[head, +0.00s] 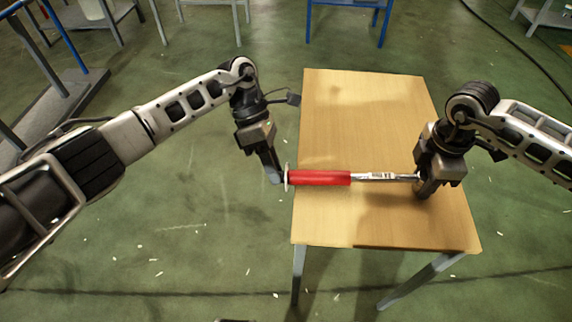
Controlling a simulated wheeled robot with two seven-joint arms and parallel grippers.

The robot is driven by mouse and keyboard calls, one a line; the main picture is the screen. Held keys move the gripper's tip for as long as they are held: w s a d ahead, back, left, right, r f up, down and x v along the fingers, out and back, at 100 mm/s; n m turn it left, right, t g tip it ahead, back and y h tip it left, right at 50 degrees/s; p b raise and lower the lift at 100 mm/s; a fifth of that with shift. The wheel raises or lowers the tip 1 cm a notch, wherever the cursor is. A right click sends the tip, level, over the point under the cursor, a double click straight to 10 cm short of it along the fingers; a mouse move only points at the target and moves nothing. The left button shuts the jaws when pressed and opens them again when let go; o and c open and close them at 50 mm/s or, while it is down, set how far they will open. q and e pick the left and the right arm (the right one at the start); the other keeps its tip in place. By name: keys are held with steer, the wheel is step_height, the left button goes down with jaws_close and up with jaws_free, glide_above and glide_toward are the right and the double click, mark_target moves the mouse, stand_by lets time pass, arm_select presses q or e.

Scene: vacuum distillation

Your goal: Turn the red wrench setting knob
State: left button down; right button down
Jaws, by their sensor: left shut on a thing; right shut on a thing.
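The red wrench (322,177) has a red grip and a silver shaft with a small printed scale. It lies level across the middle of the wooden table, its grip end reaching just past the table's left edge. A pale round setting knob (286,178) sits at the left end of the grip. My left gripper (276,179) is shut on the knob, and its fingers hide part of it. My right gripper (421,190) is shut on the wrench's right end, and hides the head. I cannot tell whether the wrench touches the tabletop.
The wooden table (365,115) is otherwise bare, with free room behind and in front of the wrench. Green floor (190,240) surrounds it. Blue-legged and grey furniture stands at the back, and a blue-railed frame (62,40) is at the far left.

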stand_by(0.3)
arm_select(q)
steer(key=c, duration=1.2)
jaws_free()
steer(key=shift+c, duration=0.2)
steer(key=v, duration=1.2)
arm_select(e)
steer(key=c, duration=0.8)
jaws_free()
